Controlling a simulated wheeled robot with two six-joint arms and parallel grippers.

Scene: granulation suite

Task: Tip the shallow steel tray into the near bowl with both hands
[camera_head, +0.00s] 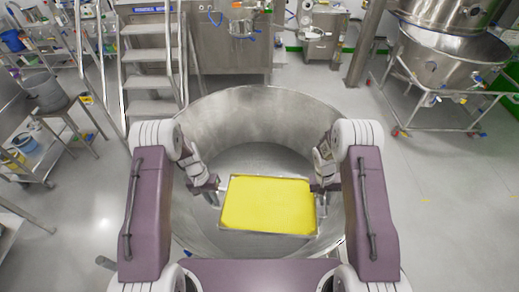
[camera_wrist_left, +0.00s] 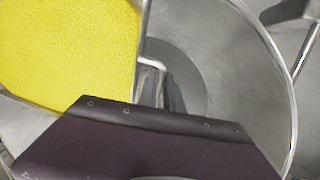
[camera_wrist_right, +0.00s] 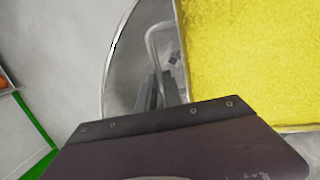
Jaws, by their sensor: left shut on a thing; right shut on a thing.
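The shallow steel tray (camera_head: 268,234) is filled with a yellow material (camera_head: 268,204). It hangs over the large round steel bowl (camera_head: 262,112), and the yellow surface looks unbroken and about level. My left gripper (camera_head: 213,188) is shut on the tray's left side handle, and this handle (camera_wrist_left: 150,65) shows in the left wrist view. My right gripper (camera_head: 323,188) is shut on the right side handle (camera_wrist_right: 154,42). The fingertips are partly hidden in both wrist views. The bare part of the bowl's floor (camera_head: 262,158) that shows behind the tray is grey.
A steel ladder (camera_head: 150,55) and a cabinet (camera_head: 232,45) stand behind the bowl. A wheeled steel vessel (camera_head: 450,62) is at the back right. A trolley (camera_head: 35,160) and a stand with a pot (camera_head: 45,92) are on the left. The floor at right is clear.

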